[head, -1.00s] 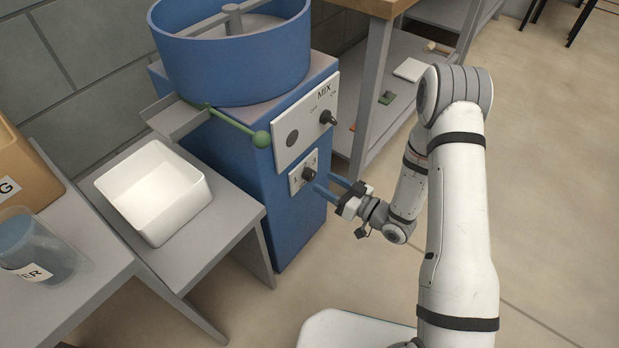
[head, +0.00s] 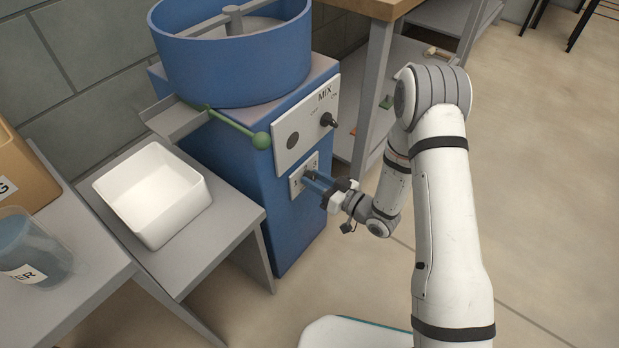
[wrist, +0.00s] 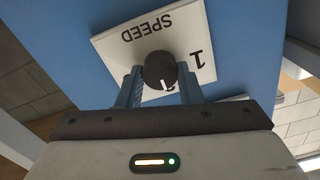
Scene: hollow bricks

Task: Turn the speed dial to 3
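The speed dial (wrist: 158,68) is a round black knob on a white plate (wrist: 118,42) marked SPEED, which appears upside down in the wrist view. A white mark on the knob points toward the bottom of that view, slightly right. A numeral 1 shows to the right of the knob; the other numerals are hidden or unclear. My gripper (wrist: 160,80) has one finger on each side of the knob, with what looks like a narrow gap on each side. In the head view my gripper (head: 313,181) is at the small plate on the blue mixer (head: 290,225), largely covering the dial.
Above the dial is the MIX panel (head: 305,125) with a black switch knob (head: 328,121). A green lever (head: 236,125) sticks out to the left. A white bin (head: 150,215) stands on a grey stand at left. Open floor lies to the right.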

